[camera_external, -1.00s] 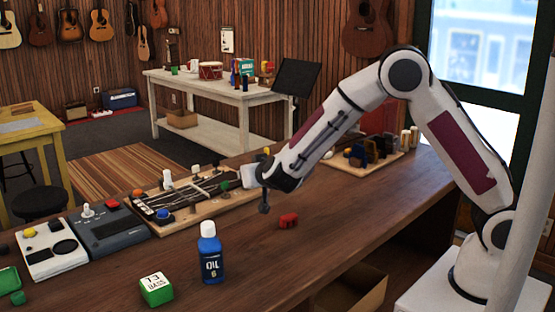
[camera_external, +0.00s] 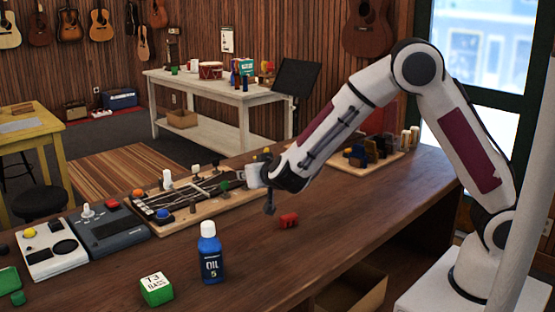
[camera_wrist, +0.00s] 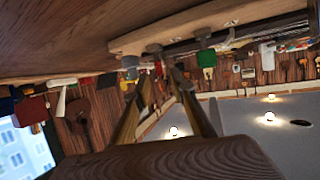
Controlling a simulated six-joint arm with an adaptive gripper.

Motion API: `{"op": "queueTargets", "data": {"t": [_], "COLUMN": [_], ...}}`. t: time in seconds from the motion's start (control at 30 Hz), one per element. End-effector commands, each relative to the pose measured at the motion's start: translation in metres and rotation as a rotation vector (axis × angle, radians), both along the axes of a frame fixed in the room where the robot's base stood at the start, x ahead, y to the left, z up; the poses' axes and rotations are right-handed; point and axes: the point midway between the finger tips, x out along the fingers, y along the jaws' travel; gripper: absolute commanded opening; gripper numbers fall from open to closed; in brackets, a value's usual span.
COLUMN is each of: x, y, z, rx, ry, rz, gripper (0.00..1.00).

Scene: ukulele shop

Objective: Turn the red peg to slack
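The tuning board (camera_external: 240,203) lies on the workbench with coloured pegs along its edges. An orange-red peg (camera_external: 138,193) stands at its left end, near a blue peg (camera_external: 163,214). A green peg (camera_external: 224,186) stands farther right; a green one also shows in the wrist view (camera_wrist: 207,60). My gripper (camera_external: 268,208) is above the bench by the board's right end, well away from the orange-red peg. In the wrist view its fingers (camera_wrist: 164,78) are apart, with a small red patch between the tips; I cannot tell what it belongs to. I see nothing held.
A small red object (camera_external: 288,220) lies on the bench just right of and below my gripper. A blue oil bottle (camera_external: 210,254) and a green block (camera_external: 156,289) stand in front. Two pedal boxes (camera_external: 110,232) sit left of the board. The bench's right front is clear.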

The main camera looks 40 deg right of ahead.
Motion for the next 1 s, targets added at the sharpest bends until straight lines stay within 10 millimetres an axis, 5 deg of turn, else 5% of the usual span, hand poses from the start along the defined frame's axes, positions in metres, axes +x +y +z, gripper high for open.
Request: {"op": "queueTargets", "data": {"t": [0.5,1.0], "x": [-0.063,-0.073], "y": [0.022,0.024], "z": [0.028,0.032], "rx": [0.001,0.0], "ry": [-0.001,0.0], "rz": [0.003,0.0], "gripper": [0.24,0.24]}}
